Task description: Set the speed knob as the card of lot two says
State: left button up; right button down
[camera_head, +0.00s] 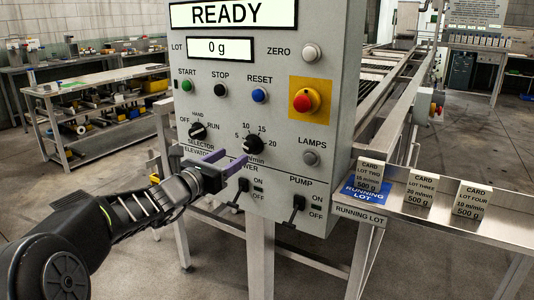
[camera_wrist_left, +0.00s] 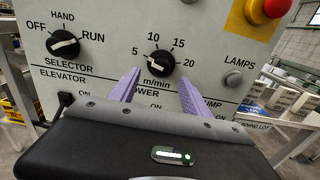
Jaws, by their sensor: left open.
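The black speed knob (camera_head: 253,145) is on the grey panel, inside a scale marked 5, 10, 15, 20 m/min. Its white mark seems to point left, near or below 5. It also shows in the left wrist view (camera_wrist_left: 154,65). My left gripper (camera_head: 236,154) is open, its purple fingers reaching toward the knob from below left. In the wrist view the fingers (camera_wrist_left: 160,71) flank the knob's lower part; contact cannot be told. The lot two card (camera_head: 369,175) stands on the blue running lot plate; its small speed line looks like 15 m/min. My right gripper is not in view.
The selector knob (camera_head: 198,132) is left of the speed knob. The elevator (camera_head: 243,185) and pump (camera_head: 298,203) switches are below. A red stop button (camera_head: 305,101) is upper right. Cards for lot three (camera_head: 420,188) and lot four (camera_head: 472,200) stand on the shelf.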

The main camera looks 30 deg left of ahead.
aim_at(248, 149)
pick_arm(q)
jog(key=shift+d, duration=0.15)
jog(key=w, duration=0.7)
jog(key=shift+w+f, duration=0.1)
jog(key=shift+w, duration=0.25)
grip_shut()
dwell(0.6)
